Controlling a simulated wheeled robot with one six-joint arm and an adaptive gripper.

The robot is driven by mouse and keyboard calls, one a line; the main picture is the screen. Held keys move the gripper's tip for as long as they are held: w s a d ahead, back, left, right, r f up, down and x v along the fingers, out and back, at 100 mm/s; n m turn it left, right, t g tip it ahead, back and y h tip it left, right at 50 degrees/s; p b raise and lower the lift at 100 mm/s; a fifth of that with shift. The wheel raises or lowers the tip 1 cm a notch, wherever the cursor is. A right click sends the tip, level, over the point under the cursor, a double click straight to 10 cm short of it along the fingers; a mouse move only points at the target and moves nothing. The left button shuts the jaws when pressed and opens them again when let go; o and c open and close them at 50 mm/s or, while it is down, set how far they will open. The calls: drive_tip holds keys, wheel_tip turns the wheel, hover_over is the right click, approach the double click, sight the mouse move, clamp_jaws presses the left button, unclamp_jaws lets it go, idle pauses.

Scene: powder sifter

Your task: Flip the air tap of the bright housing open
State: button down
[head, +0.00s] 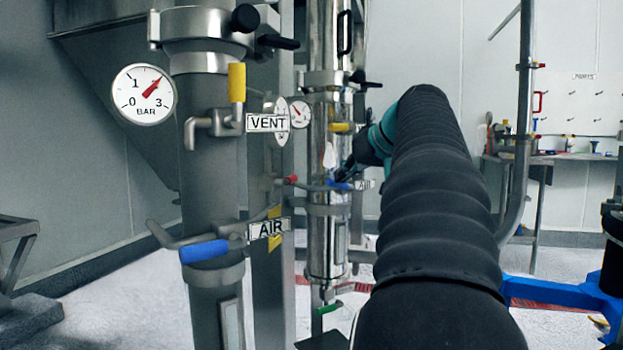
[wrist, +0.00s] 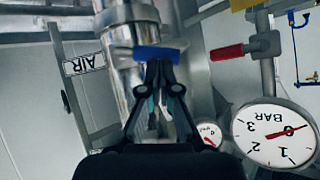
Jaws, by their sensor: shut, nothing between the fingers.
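The bright housing (head: 320,235) is the polished upright cylinder behind the dull grey one in the head view; it also shows in the wrist view (wrist: 127,14). Its blue air tap handle (head: 338,185) lies level across its front, beside a partly hidden AIR label (head: 365,185). The wrist view shows this blue handle (wrist: 158,53) and the AIR label (wrist: 85,65) upside down. My gripper (wrist: 158,66) is shut and empty, its fingertips right at the handle's middle. I cannot tell whether they touch it. In the head view my gripper (head: 347,168) is partly hidden by my arm.
A dull grey housing (head: 215,160) stands front left, with its own blue AIR handle (head: 204,251), yellow VENT handle (head: 236,82) and gauge (head: 143,94). A red handle (wrist: 227,52) and a gauge (wrist: 275,132) are right of my gripper in the wrist view.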

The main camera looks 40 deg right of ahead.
drive_tip(key=shift+r+p, duration=0.8)
drive_tip(key=shift+p, duration=0.15)
drive_tip(key=w+d+r+p+v, duration=0.1)
drive_tip(key=p+v, duration=0.4)
drive_tip(key=v, duration=0.7)
drive_tip(key=shift+r, duration=0.85)
drive_tip(key=shift+s, duration=0.1)
